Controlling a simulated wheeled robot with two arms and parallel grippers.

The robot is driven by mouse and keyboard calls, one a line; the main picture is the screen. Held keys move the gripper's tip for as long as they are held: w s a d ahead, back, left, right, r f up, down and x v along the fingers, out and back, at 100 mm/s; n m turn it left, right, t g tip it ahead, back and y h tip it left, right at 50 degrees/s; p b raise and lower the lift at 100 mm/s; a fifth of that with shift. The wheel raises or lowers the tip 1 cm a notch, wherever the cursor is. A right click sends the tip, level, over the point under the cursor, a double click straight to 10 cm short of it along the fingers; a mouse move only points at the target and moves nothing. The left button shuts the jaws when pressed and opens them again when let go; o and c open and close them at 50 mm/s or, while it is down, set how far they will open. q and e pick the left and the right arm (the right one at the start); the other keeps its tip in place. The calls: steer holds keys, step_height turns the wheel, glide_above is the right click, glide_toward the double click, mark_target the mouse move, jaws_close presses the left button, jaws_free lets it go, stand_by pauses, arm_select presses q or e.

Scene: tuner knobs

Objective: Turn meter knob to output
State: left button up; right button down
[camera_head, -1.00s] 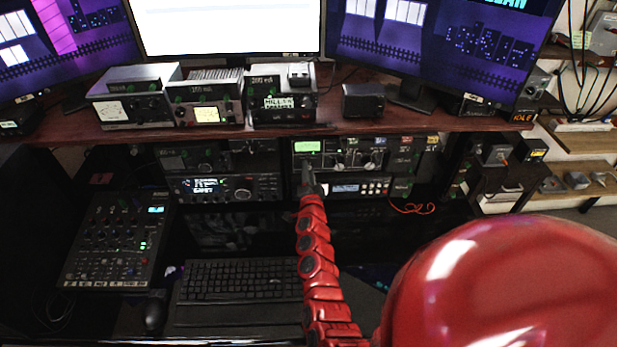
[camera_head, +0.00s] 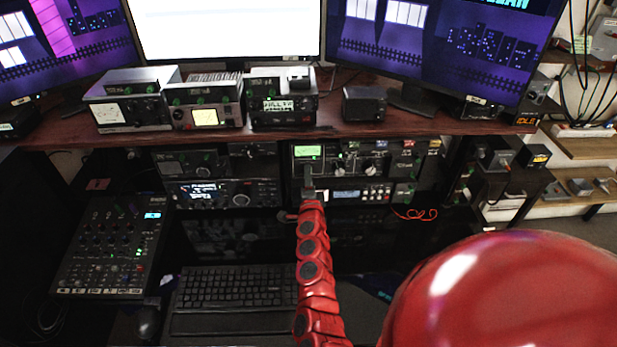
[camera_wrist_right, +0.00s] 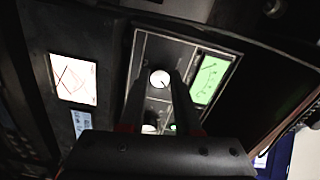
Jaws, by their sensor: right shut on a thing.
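The tuner unit has a lit green meter (camera_head: 308,152), which also shows in the wrist view (camera_wrist_right: 208,78). My right gripper (camera_head: 308,172) reaches up to the panel just below this meter. In the wrist view its two dark fingers (camera_wrist_right: 160,85) stand on either side of a pale round knob (camera_wrist_right: 160,78) next to the meter, and they are shut on it. In the head view the gripper hides this knob. The knob's pointer and labels are too small to read. My left gripper is not in view.
Two other knobs (camera_head: 368,169) sit to the right on the same panel. A radio (camera_head: 222,193) is at the left. The wooden shelf (camera_head: 225,142) juts out above the gripper. A keyboard (camera_head: 235,286) and mixer (camera_head: 110,245) lie below.

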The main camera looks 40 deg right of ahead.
steer(key=c, duration=0.6)
jaws_free()
steer(key=b+v, duration=0.3)
steer(key=v, duration=1.4)
steer(key=shift+a, duration=0.2)
steer(key=shift+s+f, duration=0.1)
